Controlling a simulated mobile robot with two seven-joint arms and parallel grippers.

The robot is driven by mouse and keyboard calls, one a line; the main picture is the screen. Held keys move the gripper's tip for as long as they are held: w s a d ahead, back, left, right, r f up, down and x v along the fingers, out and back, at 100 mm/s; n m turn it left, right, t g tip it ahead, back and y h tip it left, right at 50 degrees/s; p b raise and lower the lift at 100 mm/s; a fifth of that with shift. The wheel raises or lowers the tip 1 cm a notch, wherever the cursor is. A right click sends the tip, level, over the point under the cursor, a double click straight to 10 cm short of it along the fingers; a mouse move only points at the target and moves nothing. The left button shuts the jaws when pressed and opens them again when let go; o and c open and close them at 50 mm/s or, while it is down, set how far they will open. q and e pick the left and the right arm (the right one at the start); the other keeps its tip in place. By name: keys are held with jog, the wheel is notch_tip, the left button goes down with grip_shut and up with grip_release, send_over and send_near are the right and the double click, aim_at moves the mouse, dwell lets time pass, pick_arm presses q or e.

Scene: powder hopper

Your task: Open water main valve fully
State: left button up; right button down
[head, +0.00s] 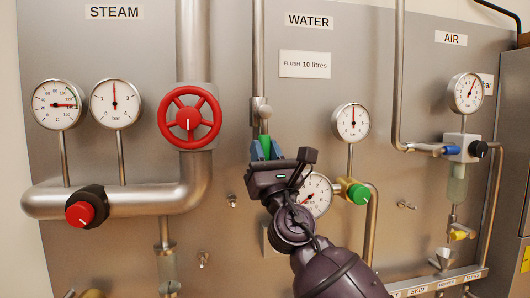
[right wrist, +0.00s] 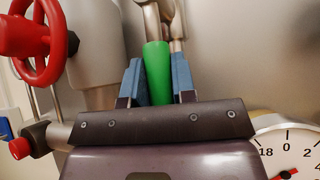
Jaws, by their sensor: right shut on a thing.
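The water main valve has a green lever handle (head: 265,142) on the vertical pipe under the WATER label (head: 309,20). The valve body (head: 261,110) is metal and sits just above the handle. My right gripper (head: 266,150) reaches up from below, its blue fingers on both sides of the handle, shut on it. In the right wrist view the green handle (right wrist: 157,72) stands between the blue fingers and points up toward the metal fitting (right wrist: 160,18). The handle's lower end is hidden by my gripper. My left gripper is in neither view.
A red steam handwheel (head: 189,118) is to the left, with a red-capped knob (head: 80,214) lower down. A pressure gauge (head: 350,122) and green knob (head: 359,194) are to the right. A flow gauge (head: 317,195) is close beside my right wrist.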

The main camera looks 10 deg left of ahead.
jog(key=c, duration=0.9)
grip_release()
jog(key=shift+c, duration=0.2)
jog(key=shift+s+f, duration=0.1)
jog(key=shift+f, duration=0.05)
jog(key=v, duration=1)
jog(key=shift+s+f, duration=0.15)
jog(key=shift+f, duration=0.05)
jog(key=shift+d, duration=0.15)
